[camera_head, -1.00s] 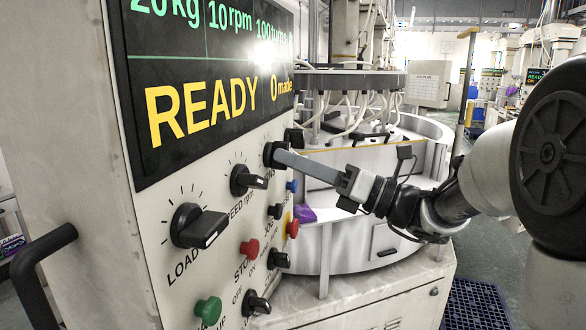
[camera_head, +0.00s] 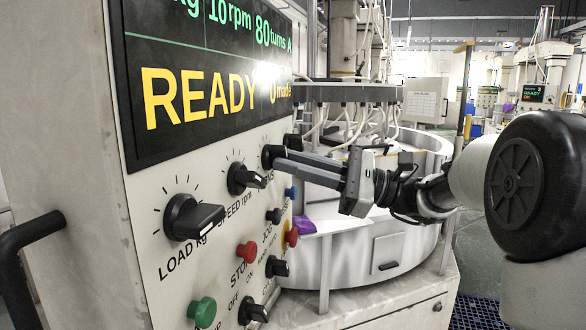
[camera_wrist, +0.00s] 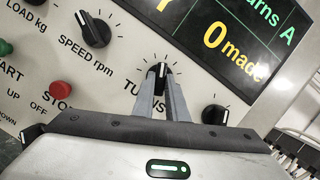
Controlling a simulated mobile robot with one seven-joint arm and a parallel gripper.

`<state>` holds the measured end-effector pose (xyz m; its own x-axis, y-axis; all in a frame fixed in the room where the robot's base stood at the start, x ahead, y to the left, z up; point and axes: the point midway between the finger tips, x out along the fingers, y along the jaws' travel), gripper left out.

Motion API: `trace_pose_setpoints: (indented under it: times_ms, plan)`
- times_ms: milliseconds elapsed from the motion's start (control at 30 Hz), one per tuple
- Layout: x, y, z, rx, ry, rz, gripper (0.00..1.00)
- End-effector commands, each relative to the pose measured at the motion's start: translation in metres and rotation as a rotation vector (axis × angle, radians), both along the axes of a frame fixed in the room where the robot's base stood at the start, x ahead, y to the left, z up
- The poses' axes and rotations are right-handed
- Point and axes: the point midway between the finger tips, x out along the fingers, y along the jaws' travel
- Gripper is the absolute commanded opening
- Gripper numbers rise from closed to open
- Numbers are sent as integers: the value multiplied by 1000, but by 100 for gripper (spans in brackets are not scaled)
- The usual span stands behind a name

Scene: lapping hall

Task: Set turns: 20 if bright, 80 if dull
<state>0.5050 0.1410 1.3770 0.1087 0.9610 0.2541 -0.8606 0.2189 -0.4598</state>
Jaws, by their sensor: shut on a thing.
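The TURNS knob (camera_wrist: 158,76) is black with a white pointer line and sits on the pale control panel. My gripper (camera_wrist: 160,92) is shut on it in the wrist view, one finger on each side. In the head view my gripper (camera_head: 290,160) reaches the knob from the right, and its fingers partly hide the knob. The display (camera_head: 210,75) shows "80 turns" in green at its top right and "READY 0 made" in yellow. The polished or dull state of a workpiece cannot be told from these views.
The LOAD knob (camera_head: 192,218), SPEED knob (camera_head: 245,178), red STOP button (camera_head: 247,252) and green START button (camera_head: 202,312) are on the same panel. Another black knob (camera_wrist: 215,114) sits right of TURNS. A round machine tub (camera_head: 370,240) stands behind my gripper.

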Motion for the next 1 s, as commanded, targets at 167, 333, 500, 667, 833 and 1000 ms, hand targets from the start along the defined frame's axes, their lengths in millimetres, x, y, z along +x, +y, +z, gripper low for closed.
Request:
trace_pose_setpoints:
  times_ms: [167,333,500,667,833,1000]
  plan:
    - [2,0,-1,-43,-162,1,0]
    - [3,-1,-1,-83,-317,0,0]
    - [3,-1,1,-123,-474,1,0]
    - [4,-2,2,-161,-622,0,0]
    - [5,-1,3,-199,-778,1,0]
    - [5,-2,4,-240,-932,1,0]
